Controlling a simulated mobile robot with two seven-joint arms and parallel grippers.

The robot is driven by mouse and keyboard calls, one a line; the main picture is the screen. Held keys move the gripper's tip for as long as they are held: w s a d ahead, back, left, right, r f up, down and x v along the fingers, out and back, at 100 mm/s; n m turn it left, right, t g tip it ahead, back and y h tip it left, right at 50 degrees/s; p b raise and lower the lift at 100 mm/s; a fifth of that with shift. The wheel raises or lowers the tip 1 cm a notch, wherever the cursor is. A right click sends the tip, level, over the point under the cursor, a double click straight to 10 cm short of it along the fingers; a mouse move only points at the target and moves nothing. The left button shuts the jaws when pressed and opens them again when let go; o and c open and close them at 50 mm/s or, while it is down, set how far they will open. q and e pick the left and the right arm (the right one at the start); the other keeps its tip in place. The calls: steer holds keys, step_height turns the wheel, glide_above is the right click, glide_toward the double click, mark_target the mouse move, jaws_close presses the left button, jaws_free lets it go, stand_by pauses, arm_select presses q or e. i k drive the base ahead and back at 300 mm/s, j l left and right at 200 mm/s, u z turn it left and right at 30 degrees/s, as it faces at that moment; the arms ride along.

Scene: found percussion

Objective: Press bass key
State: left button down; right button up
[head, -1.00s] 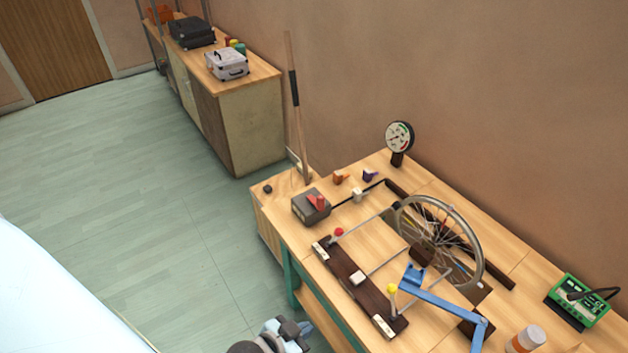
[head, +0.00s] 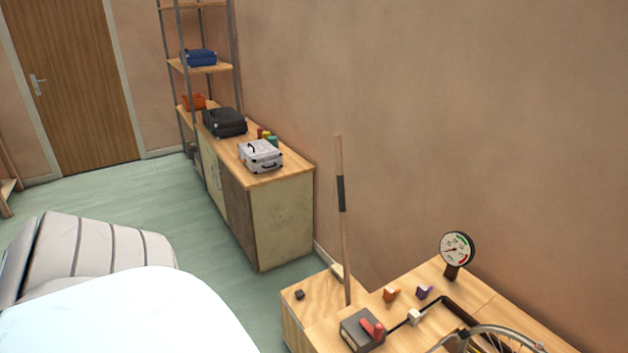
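The workbench (head: 440,270) is cut off at the lower right of the head view. On it stands a grey box with a red lever-like part (head: 372,328). A small white block (head: 414,316), an orange piece (head: 391,294) and a purple piece (head: 424,291) sit behind it. Only the top of a spoked wheel (head: 505,332) shows at the bottom right edge. I cannot tell which part is the bass key; no label is readable. Neither of my grippers is in view.
A round gauge (head: 457,250) stands at the bench's back edge. A tall stick (head: 341,215) rises behind the grey box. A long cabinet (head: 280,222) carries a silver case (head: 261,156) and a black case (head: 225,122). Green floor is clear towards the door (head: 75,80).

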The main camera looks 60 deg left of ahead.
mark_target(300, 293)
steer(key=k+j+z, duration=0.2)
steer(key=j, duration=0.35)
steer(key=j+z, duration=0.2)
steer(key=j, duration=0.35)
steer(key=k+j, duration=0.1)
steer(key=j, duration=0.3)
steer(key=k+j, duration=0.1)
steer(key=j, duration=0.3)
steer(key=k+j, duration=0.1)
steer(key=j, duration=0.35)
steer(key=k+j, duration=0.1)
steer(key=j, duration=0.3)
steer(key=k+j, duration=0.1)
steer(key=j, duration=0.3)
steer(key=i+j, duration=0.15)
steer(key=j, duration=0.2)
steer(key=i+j, duration=0.1)
steer(key=j, duration=0.25)
steer(key=i+z, duration=0.05)
